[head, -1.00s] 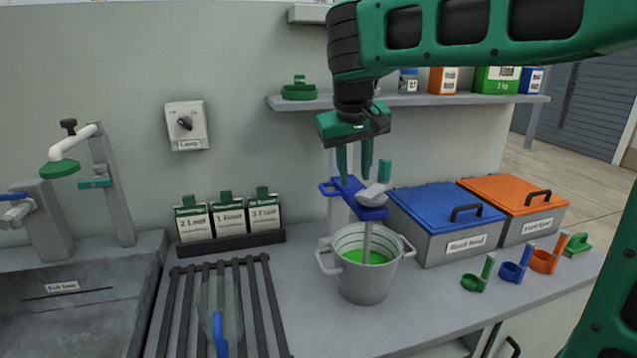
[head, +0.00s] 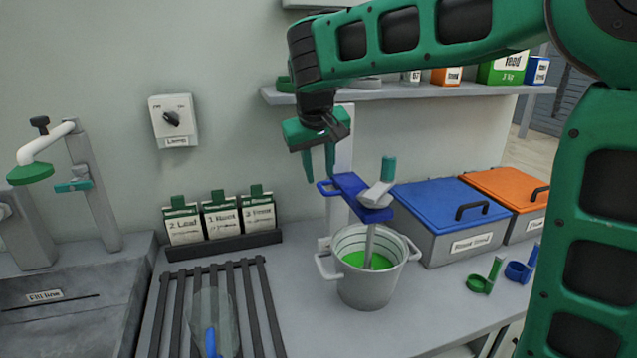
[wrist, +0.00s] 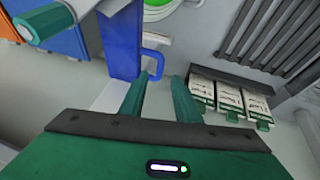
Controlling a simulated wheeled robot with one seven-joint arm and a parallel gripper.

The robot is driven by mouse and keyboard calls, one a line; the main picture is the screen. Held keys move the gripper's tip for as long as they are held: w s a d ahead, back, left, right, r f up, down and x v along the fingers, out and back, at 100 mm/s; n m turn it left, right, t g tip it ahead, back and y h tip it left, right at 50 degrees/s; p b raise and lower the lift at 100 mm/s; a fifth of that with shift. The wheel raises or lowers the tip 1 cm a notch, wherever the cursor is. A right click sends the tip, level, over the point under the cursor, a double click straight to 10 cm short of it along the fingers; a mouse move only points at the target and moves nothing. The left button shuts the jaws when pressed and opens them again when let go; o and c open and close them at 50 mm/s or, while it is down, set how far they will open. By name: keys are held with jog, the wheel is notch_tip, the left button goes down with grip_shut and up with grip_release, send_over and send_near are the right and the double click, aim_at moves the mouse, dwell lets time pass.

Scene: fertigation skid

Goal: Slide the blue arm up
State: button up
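The blue arm (head: 352,190) reaches forward from a pale upright post (head: 343,135) behind the bucket, with a blue loop handle (head: 327,187) on its left side. It carries a grey stirrer with a teal top (head: 388,168), whose shaft goes down into the green liquid (head: 366,260) in the grey bucket (head: 368,287). My gripper (head: 319,180) points down by the handle, fingers apart. In the wrist view my gripper (wrist: 165,95) is open, with the blue arm (wrist: 122,40) to the left and the handle (wrist: 155,52) just beyond the fingertips, not clearly between them.
A blue-lidded bin (head: 452,215) and an orange-lidded bin (head: 510,187) stand right of the bucket. Seed packets (head: 222,217) stand in a rack at left. A shelf (head: 400,93) runs along the wall behind my arm. A slatted rack (head: 255,300) lies left of the bucket.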

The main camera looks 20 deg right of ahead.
aim_at(321, 187)
jog(key=shift+x, duration=2.2)
grip_shut()
